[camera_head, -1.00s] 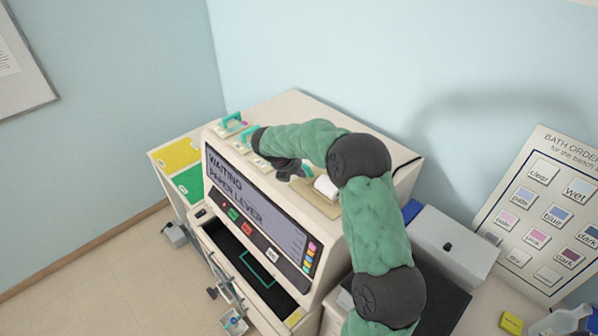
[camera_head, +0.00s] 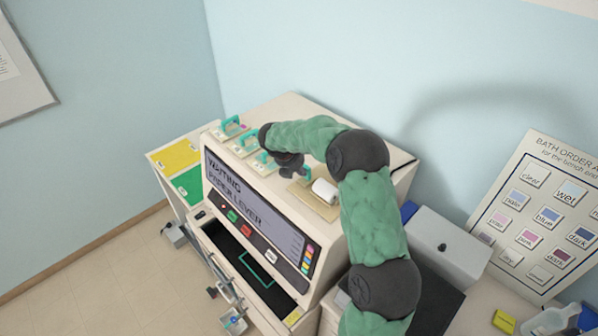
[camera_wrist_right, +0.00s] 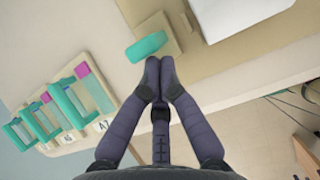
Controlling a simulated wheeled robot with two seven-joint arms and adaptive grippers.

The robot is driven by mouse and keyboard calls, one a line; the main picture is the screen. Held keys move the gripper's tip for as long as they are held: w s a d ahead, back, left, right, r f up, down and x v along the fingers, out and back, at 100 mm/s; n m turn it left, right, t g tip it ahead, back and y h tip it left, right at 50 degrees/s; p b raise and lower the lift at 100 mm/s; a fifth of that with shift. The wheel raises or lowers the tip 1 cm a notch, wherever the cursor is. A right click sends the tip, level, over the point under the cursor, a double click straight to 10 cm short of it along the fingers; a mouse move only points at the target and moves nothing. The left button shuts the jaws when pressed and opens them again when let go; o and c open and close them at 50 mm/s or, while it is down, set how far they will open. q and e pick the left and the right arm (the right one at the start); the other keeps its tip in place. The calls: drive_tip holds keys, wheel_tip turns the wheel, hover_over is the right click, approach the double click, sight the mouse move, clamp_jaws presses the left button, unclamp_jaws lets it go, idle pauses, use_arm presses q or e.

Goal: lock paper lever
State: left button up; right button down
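The paper lever shows in the right wrist view as a teal bar (camera_wrist_right: 147,47) on a beige block (camera_wrist_right: 160,28), beside the white paper roll (camera_wrist_right: 235,12). My right gripper (camera_wrist_right: 158,82) has its fingertips together, just short of the teal bar, with no object visible between them. Whether they touch the bar is unclear. In the head view my right gripper (camera_head: 292,168) hangs over the machine top, left of the paper roll (camera_head: 325,190), and mostly hides the lever. The machine's screen (camera_head: 250,203) reads "WAITING PAPER LEVER". My left gripper is not in view.
Several teal handles (camera_head: 231,124) stand in a row on the machine top, left of my right gripper. A grey box (camera_head: 437,245) and a board of colour samples (camera_head: 537,220) are to the right. Yellow and green panels (camera_head: 175,155) lie to the left.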

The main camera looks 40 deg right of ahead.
drive_tip(key=shift+d+r, duration=0.3)
drive_tip(key=shift+d, duration=0.2)
drive_tip(key=shift+d+f, duration=0.1)
drive_tip(key=shift+f, duration=0.1)
drive_tip(key=shift+a+r+p, duration=0.2)
drive_tip(key=shift+r+p, duration=0.1)
drive_tip(key=shift+r, duration=0.1)
drive_tip(key=shift+d+r+p, duration=0.1)
drive_tip(key=shift+r+p, duration=0.35)
drive_tip(key=shift+r, duration=0.05)
